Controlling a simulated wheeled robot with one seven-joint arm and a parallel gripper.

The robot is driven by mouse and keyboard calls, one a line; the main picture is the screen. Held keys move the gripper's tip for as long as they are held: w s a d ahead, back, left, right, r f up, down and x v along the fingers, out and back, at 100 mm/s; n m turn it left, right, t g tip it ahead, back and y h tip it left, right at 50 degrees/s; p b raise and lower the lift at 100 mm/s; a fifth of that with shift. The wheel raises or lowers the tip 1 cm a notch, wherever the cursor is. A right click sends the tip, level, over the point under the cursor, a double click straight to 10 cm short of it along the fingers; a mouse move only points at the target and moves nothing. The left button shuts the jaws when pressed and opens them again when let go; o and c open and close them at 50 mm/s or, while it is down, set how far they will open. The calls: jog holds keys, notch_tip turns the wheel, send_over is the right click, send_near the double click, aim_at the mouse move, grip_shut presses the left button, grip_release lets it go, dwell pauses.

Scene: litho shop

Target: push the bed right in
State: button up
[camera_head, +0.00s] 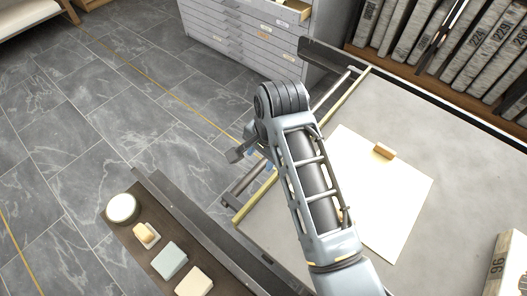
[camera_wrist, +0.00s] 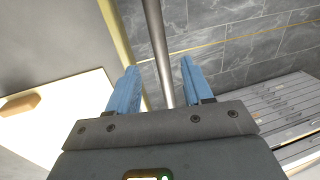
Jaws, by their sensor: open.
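The bed (camera_head: 465,150) is a broad grey slab with a pale yellow front edge. It fills the right of the head view and the upper left of the wrist view (camera_wrist: 50,40). A metal bar (camera_head: 335,90) runs along that edge, slightly apart from it; the wrist view shows it too (camera_wrist: 155,30). My gripper is at the bar, mostly hidden behind my arm in the head view. In the wrist view its blue fingers (camera_wrist: 158,68) are open, one on each side of the bar. I cannot tell whether either finger touches it.
A cream sheet (camera_head: 400,195) with a small wooden block (camera_head: 384,151) lies on the bed. A dark shelf (camera_head: 165,240) with small items stands at lower left. Grey drawers (camera_head: 240,30) and a rack of numbered slabs (camera_head: 480,50) stand behind. The tiled floor at left is clear.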

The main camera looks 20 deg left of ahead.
aim_at(257, 169)
jog(key=f, duration=0.3)
jog(key=a+f, duration=0.1)
jog(key=f, duration=0.3)
jog(key=shift+w+a+f, duration=0.2)
jog(key=shift+c, duration=0.2)
grip_shut()
